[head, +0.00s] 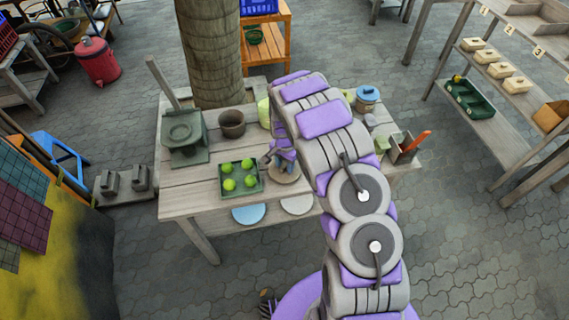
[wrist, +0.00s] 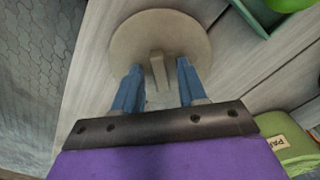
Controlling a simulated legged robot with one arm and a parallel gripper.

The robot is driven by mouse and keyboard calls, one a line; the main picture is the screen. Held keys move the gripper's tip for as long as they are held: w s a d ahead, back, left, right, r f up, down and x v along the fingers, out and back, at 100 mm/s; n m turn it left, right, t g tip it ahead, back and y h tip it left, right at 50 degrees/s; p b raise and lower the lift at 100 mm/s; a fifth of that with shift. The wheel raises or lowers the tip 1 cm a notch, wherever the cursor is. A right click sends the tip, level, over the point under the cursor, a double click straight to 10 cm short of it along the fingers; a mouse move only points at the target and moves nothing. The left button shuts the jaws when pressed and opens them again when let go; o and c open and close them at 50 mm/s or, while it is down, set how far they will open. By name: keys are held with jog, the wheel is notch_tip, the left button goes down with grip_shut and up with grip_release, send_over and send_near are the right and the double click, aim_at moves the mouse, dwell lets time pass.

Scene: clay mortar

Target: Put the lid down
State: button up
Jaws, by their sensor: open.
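The lid is a round beige disc (wrist: 160,35) with an upright bar handle (wrist: 158,72); in the wrist view it lies flat on the wooden table. My gripper (wrist: 157,82) is open, with one blue finger on each side of the handle and gaps showing between. In the head view the lid (head: 284,179) is on the table beside the green tray, partly hidden under my gripper (head: 283,166). A brown clay mortar (head: 232,125) stands further back on the table.
A green tray (head: 224,193) with several lime-green balls lies left of the lid. A dark green press-like device (head: 184,140) stands at the table's left. A blue-lidded pot (head: 367,98) and a box with an orange-handled tool (head: 404,152) are at the right.

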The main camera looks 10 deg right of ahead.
aim_at(285, 166)
jog(key=s+d+r+n+p, duration=0.1)
jog(key=s+r, duration=0.3)
jog(key=r, duration=0.7)
jog(key=s+d+r+n+p, duration=0.1)
jog(key=s+r, duration=0.2)
jog(key=r, duration=0.8)
jog(key=s+r+n, duration=0.2)
jog(key=s+r, duration=0.2)
jog(key=s, duration=0.7)
jog(key=s+a+r+n+g, duration=0.1)
jog(key=s+r, duration=0.3)
jog(key=s, duration=0.8)
jog(key=s+a+r+n, duration=0.1)
jog(key=s+r+n, duration=0.3)
jog(key=s, duration=0.8)
jog(key=shift+r+g, duration=0.4)
jog(key=shift+r, duration=0.2)
